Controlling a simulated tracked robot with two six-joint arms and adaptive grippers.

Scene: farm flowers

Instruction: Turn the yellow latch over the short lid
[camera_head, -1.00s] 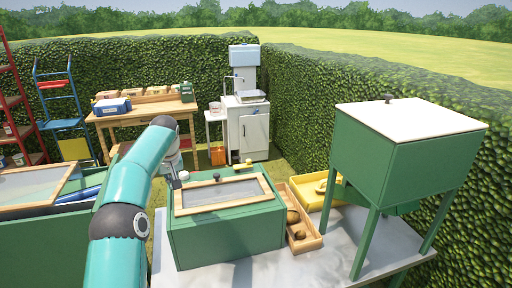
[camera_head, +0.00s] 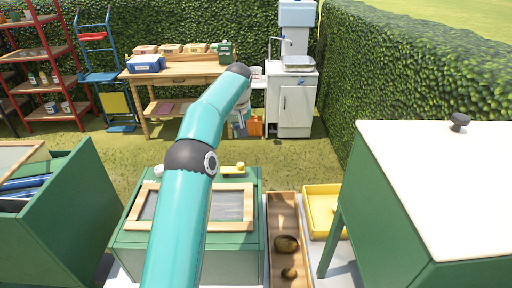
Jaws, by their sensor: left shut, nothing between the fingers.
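A green box (camera_head: 240,264) stands low in the middle, with a wood-framed lid (camera_head: 248,205) with a grey panel lying on its top. The yellow latch (camera_head: 233,170) with a round knob is at the lid's back edge. A small white round piece (camera_head: 158,171) is at the back left of the box. My left arm crosses in front of the lid and hides part of it. My left gripper (camera_head: 239,130) points down, shut and empty, and appears just behind and above the latch. Its fingertips are small and partly hidden by my arm. My right gripper is out of view.
A wooden tray (camera_head: 272,230) with brown lumps and a yellow tray (camera_head: 321,206) stand right of the box. A tall green hopper (camera_head: 395,228) with a white top fills the right. An open green bin (camera_head: 70,225) is at left. A workbench (camera_head: 185,75) stands behind.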

